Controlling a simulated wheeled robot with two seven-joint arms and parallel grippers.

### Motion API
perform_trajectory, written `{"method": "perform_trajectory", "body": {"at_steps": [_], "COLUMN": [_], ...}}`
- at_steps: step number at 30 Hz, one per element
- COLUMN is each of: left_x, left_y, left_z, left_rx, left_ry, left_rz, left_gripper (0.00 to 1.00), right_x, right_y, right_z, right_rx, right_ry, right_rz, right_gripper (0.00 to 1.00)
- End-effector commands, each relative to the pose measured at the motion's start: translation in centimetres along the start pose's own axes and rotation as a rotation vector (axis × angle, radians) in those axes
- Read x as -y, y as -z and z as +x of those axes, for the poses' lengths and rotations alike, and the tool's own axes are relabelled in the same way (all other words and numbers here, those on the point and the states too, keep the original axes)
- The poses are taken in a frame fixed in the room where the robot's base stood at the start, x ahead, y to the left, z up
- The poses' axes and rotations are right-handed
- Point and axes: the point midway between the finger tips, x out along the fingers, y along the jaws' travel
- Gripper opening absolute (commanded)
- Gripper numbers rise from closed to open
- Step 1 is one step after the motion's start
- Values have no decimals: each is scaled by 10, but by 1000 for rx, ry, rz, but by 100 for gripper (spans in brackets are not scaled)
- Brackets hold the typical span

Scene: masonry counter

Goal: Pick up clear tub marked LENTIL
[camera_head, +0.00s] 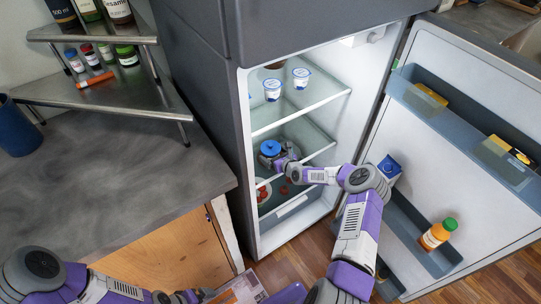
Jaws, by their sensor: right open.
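A tub with a blue lid (270,147) stands on the middle shelf of the open fridge, and its label cannot be read from here. My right gripper (279,160) reaches into the fridge and is open at the front right of this tub. The wrist and fingers hide part of the tub's body, and I cannot tell whether they touch it. My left gripper (196,296) is low at the bottom edge, in front of the counter, and its jaws do not show clearly.
The upper fridge shelf (301,117) holds two white-and-blue yogurt cups (272,90). Red items lie in a bowl lower down. The open fridge door (440,170) on the right holds an orange bottle (437,235) and a blue carton (389,167). The grey counter (110,185) is mostly clear.

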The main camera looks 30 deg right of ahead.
Motion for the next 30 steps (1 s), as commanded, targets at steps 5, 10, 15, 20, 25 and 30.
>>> {"method": "perform_trajectory", "body": {"at_steps": [5, 10, 15, 20, 25, 30], "left_x": [1, 1, 1, 1, 1, 0], "left_y": [0, 0, 0, 0, 0, 0], "left_z": [3, 2, 2, 2, 2, 2], "left_rx": [0, 0, 0, 0, 0, 0], "left_ry": [0, 0, 0, 0, 0, 0], "left_rz": [0, 0, 0, 0, 0, 0], "left_gripper": [100, 100, 100, 100, 100, 100], "right_x": [0, 0, 0, 0, 0, 1], "right_y": [0, -1, -1, -1, -2, -3], "right_z": [8, 7, 7, 7, 7, 7], "right_rx": [0, -1, 0, 0, 3, 2], "right_ry": [0, 0, 0, 0, 1, 1], "right_rz": [0, 0, 0, 0, -1, -1], "right_gripper": [100, 100, 74, 49, 43, 43]}}
